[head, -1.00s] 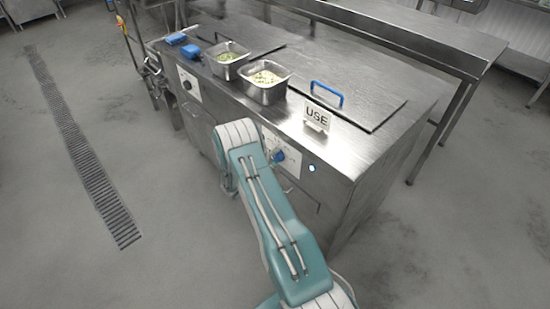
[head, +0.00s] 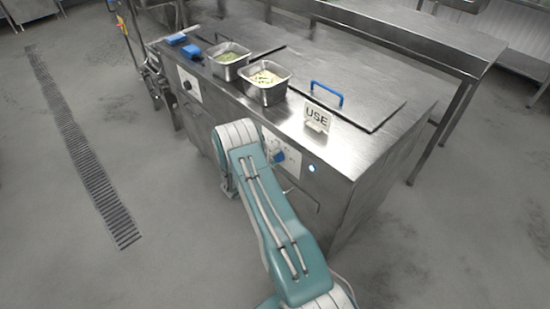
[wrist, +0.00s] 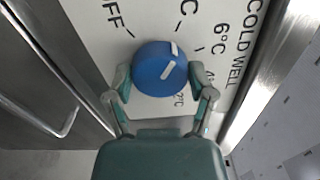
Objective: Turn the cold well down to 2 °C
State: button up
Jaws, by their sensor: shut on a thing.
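The cold well's blue knob (wrist: 160,68) is round with a white pointer mark, set on a white dial plate (wrist: 95,28) printed COLD WELL. Its mark points up and slightly right in the wrist view, towards the cut-off °C label beside OFF. In the head view the knob (head: 279,156) shows beside my arm, which hides the gripper.
A USE sign (head: 317,117) stands on the steel counter (head: 345,145) above the knob. Two steel pans (head: 264,88) of food and a lid with a blue handle (head: 327,93) are on top. A second dial (head: 187,85) is further left. A door handle (wrist: 68,128) is close left of my gripper.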

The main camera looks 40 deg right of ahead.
jog(key=m, duration=0.6)
jog(key=shift+s+f+m, duration=0.2)
jog(key=shift+f+m, duration=0.1)
jog(key=shift+m, duration=0.1)
jog(key=m, duration=1.2)
jog(key=shift+w+m, duration=0.1)
jog(key=shift+m, duration=0.2)
jog(key=m, duration=0.6)
jog(key=shift+r, duration=0.1)
jog(key=shift+m, duration=0.3)
jog(key=o, duration=1.1)
jog(key=shift+r, duration=0.1)
jog(key=a, duration=1.2)
jog(key=shift+s, duration=0.4)
